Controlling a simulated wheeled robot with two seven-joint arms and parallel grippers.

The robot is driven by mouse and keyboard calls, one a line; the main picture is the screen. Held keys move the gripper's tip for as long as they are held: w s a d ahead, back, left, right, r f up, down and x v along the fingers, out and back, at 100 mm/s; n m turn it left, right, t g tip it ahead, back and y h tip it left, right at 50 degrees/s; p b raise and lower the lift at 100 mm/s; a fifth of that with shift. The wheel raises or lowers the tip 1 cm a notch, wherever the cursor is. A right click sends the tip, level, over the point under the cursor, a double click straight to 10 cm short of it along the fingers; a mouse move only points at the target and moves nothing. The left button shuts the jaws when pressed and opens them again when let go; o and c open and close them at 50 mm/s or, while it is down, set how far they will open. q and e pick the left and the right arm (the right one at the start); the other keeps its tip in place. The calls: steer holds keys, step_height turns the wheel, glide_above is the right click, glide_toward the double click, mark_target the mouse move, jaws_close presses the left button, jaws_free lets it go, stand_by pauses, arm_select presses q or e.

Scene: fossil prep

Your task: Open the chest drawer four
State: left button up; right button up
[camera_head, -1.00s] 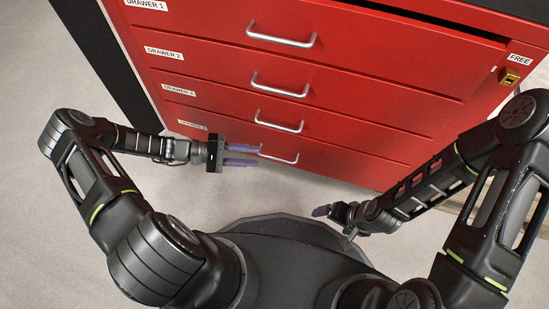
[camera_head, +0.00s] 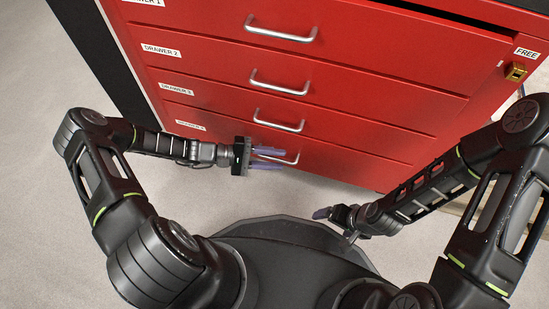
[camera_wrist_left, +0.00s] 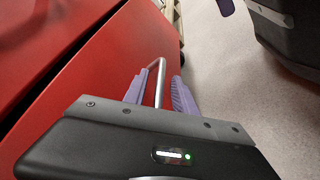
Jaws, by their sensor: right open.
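The red chest (camera_head: 330,95) has a bottom drawer, drawer four (camera_head: 225,138), which looks shut. Its small label (camera_head: 190,125) is at the left. Its silver handle (camera_head: 293,159) is partly hidden behind my left gripper (camera_head: 277,160). In the left wrist view the handle (camera_wrist_left: 160,82) stands between the two purple fingers of my left gripper (camera_wrist_left: 162,90), which are apart on either side of it. Whether a finger touches the bar cannot be told. My right gripper (camera_head: 321,214) is open and empty, low in front of the chest's right side.
Drawers one, two and three, each with a silver handle, are above and look shut. A dark gap (camera_head: 450,12) runs under the chest's top edge. A brass lock (camera_head: 515,72) under a FREE label is on the right. Pale floor (camera_head: 60,240) is clear at left.

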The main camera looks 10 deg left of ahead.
arm_select(q)
jaws_close()
stand_by(1.4)
